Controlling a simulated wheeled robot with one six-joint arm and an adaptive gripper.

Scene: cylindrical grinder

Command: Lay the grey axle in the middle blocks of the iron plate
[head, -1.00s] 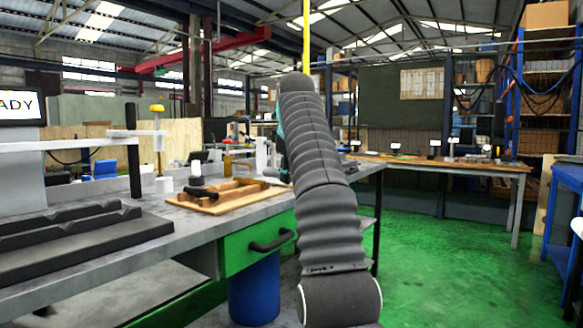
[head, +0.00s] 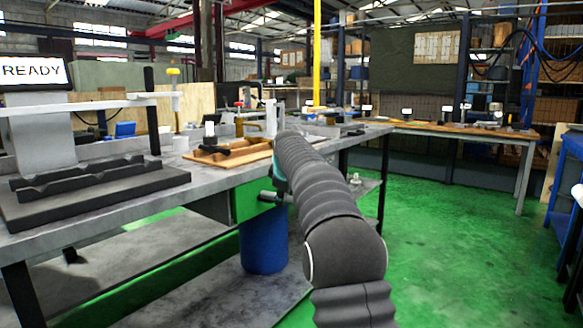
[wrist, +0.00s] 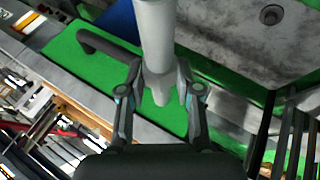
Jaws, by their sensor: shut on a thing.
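The grey axle (wrist: 157,35) is between the fingers of my gripper (wrist: 160,90) in the wrist view, running from the top edge down past the fingertips. My gripper is shut on it, above the green drawer front and its dark handle. In the head view my arm hides most of the gripper and I cannot clearly make out the axle. The dark iron plate (head: 95,201) lies on the bench at the left, under the READY screen. Dark notched blocks (head: 85,175) stand on it in rows, and their notches look empty. My gripper is well to the right of the plate.
The grey bench (head: 205,186) runs from the left to the middle. A wooden tray (head: 232,157) with dark items sits on it behind the plate. A blue bin (head: 262,240) stands below the green drawer (head: 250,203).

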